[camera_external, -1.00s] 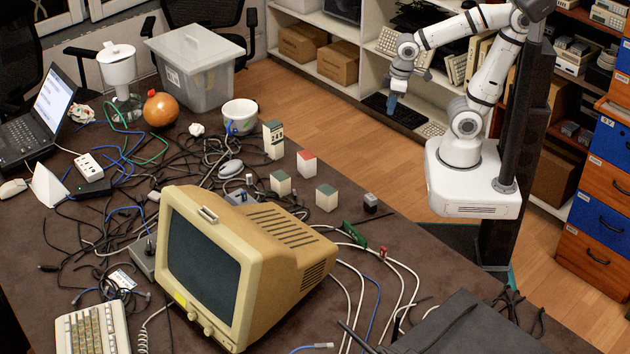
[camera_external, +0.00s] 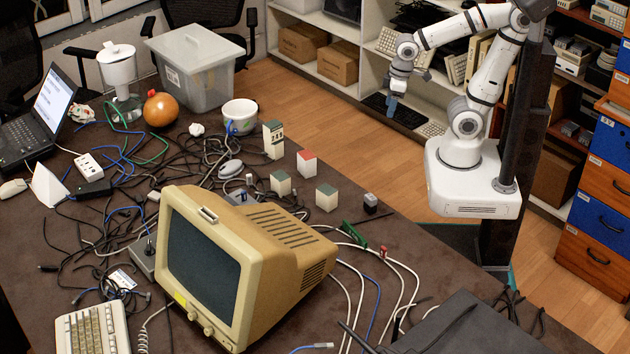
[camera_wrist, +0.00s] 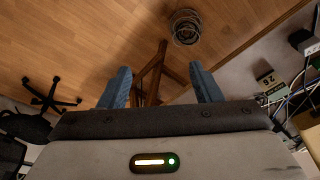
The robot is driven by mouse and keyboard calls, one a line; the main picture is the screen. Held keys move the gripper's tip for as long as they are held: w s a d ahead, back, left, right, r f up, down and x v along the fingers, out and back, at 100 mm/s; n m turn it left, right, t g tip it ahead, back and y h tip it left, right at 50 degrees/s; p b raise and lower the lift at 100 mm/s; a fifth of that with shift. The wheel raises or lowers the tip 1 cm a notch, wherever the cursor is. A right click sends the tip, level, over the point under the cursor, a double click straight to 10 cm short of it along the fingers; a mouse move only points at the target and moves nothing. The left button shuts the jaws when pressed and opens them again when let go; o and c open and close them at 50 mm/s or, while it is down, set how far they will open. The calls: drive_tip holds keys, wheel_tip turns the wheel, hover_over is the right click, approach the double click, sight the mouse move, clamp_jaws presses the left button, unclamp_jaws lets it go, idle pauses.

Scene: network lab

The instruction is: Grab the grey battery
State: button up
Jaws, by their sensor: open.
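My gripper (camera_external: 392,105) hangs above the floor beyond the table's far edge, its blue fingers pointing down. In the wrist view my gripper (camera_wrist: 160,70) is open, with nothing between the fingers. A small dark grey block (camera_external: 370,204) with a light top stands on the table near its right edge, well apart from my gripper. It looks most like the grey battery, but I cannot be sure. Pale blocks stand nearby: a red-topped one (camera_external: 307,164), two with grey-green tops (camera_external: 326,198) (camera_external: 280,184), and a taller labelled one (camera_external: 274,140).
A beige monitor (camera_external: 245,265) stands at the table's front. Cables tangle across the table's left and middle. A white bowl (camera_external: 240,117), an orange round object (camera_external: 160,109) and a clear bin (camera_external: 196,66) stand farther back. The wrist view shows mostly wooden floor and a wire basket (camera_wrist: 185,28).

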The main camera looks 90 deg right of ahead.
drive_tip(key=w+a+n+p, duration=0.1)
drive_tip(key=w+a+n, duration=0.1)
drive_tip(key=w+a, duration=0.4)
drive_tip(key=n+g+p, duration=0.2)
drive_tip(key=n, duration=0.3)
hover_over(370, 196)
drive_tip(key=f, duration=0.7)
drive_tip(key=shift+w, duration=0.4)
drive_tip(key=shift+s+a+f, duration=0.1)
drive_tip(key=shift+a+f, duration=0.1)
drive_tip(key=shift+a, duration=0.1)
drive_tip(key=f, duration=0.7)
drive_tip(key=shift+s+d+f, duration=0.2)
drive_tip(key=shift+s+f, duration=0.05)
drive_tip(key=shift+f, duration=0.05)
drive_tip(key=shift+c, duration=0.2)
drive_tip(key=c, duration=1.1)
